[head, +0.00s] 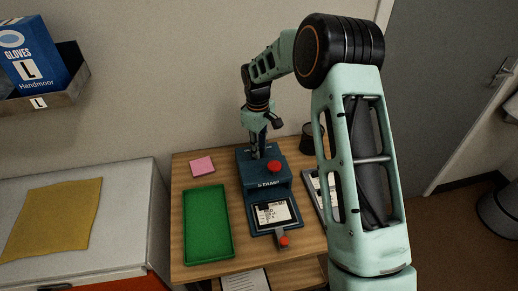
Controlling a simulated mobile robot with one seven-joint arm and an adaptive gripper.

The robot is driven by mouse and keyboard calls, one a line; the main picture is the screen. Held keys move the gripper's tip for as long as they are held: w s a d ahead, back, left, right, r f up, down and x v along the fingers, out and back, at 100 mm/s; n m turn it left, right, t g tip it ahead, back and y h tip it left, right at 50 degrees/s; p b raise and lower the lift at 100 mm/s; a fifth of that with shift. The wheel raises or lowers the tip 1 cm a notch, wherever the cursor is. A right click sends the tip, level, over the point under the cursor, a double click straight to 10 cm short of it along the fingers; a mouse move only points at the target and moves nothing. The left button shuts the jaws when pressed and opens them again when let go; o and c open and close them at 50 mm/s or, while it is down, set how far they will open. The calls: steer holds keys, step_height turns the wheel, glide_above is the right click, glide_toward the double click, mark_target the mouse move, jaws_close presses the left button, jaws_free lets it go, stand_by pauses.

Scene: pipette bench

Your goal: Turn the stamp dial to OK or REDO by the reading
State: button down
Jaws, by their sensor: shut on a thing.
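My gripper (256,152) points down at the rear top of the machine, left of and behind the red button. It is shut on the stamp dial, which the fingers mostly hide, so its setting cannot be read. A white card or display with dark marks (272,214) sits in the machine's front bed. Its reading is too small to tell. A red-tipped lever (284,241) sticks out at the front.
A green tray (207,225) lies left of the machine, with a pink note pad (202,166) behind it. A dark cup (307,138) stands at the back right. A light flat item (318,190) lies right, partly behind my arm. The wooden table (180,190) is small.

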steer(key=shift+n, duration=1.1)
steer(key=c, duration=1.7)
jaws_free()
steer(key=shift+c, duration=0.2)
steer(key=shift+r, duration=0.15)
steer(key=shift+s+r, duration=0.15)
steer(key=shift+r, duration=3.75)
